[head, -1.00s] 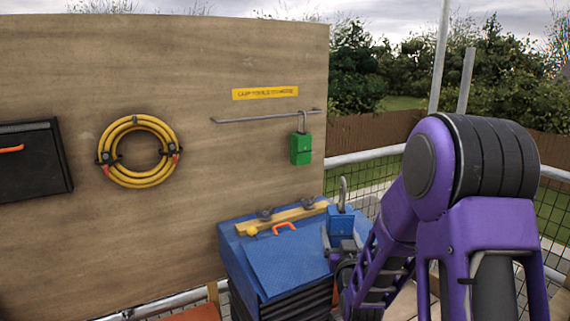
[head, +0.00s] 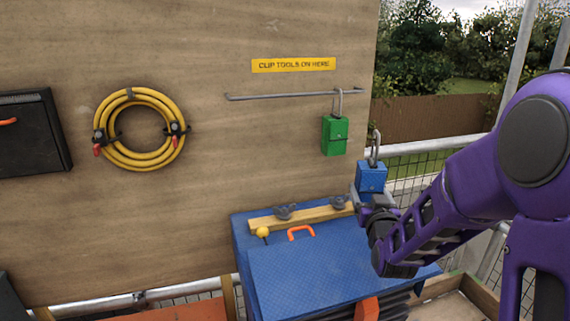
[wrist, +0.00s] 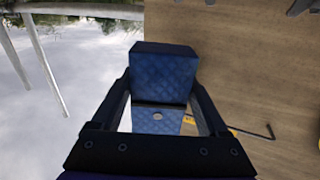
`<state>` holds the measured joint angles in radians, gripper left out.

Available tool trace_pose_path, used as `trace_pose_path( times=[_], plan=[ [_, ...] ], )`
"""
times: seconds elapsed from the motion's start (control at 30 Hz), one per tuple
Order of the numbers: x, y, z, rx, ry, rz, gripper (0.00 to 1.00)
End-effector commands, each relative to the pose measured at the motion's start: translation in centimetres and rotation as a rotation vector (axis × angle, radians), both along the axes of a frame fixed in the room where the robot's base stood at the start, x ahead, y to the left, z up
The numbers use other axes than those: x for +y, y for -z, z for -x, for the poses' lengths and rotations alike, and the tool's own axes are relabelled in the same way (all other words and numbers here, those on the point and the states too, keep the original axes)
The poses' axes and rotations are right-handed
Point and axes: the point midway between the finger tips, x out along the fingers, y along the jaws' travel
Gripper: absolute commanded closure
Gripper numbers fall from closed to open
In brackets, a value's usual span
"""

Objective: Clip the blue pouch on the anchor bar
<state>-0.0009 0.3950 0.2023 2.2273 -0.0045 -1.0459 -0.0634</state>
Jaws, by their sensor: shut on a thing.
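The blue pouch (head: 371,178) is a small blue block with a metal hook standing up from its top. My gripper (head: 374,200) is shut on its lower part and holds it upright, above the right end of the blue box. In the wrist view the pouch (wrist: 164,72) sits between the two fingers of my gripper (wrist: 160,105). The anchor bar (head: 285,96) is a thin grey rod on the wooden board, up and left of the pouch. Its bent end also shows in the wrist view (wrist: 258,134). A green pouch (head: 335,136) hangs near the bar's right end.
A yellow sign (head: 293,65) reading "CLIP TOOLS ON HERE" is above the bar. A blue box (head: 330,268) with a wooden level (head: 300,216) on it stands below. A yellow hose coil (head: 103,130) hangs at left. The bar left of the green pouch is clear.

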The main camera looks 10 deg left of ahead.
Motion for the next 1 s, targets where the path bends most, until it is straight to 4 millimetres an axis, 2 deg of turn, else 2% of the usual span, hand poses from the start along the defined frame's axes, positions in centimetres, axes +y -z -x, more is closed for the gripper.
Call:
trace_pose_path(
  times=[0.03, 0.2, 0.3, 0.4, 0.5, 0.67, 1.0],
  plan=[
    [3.2, -1.0, 0.2, -0.012, -0.054, -0.003, 1.0],
    [11.7, -4.6, 1.9, -0.011, -0.2, -0.001, 1.0],
    [15.6, -6.3, 3.4, -0.011, -0.268, 0.002, 1.0],
    [18.2, -7.5, 4.6, -0.009, -0.315, 0.006, 1.0],
    [19.7, -8.4, 5.5, -0.008, -0.345, 0.008, 1.0],
    [20.7, -8.8, 5.7, -0.005, -0.36, 0.011, 1.0],
    [22.1, -8.9, 3.3, -0.004, -0.359, 0.009, 1.0]
  ],
)
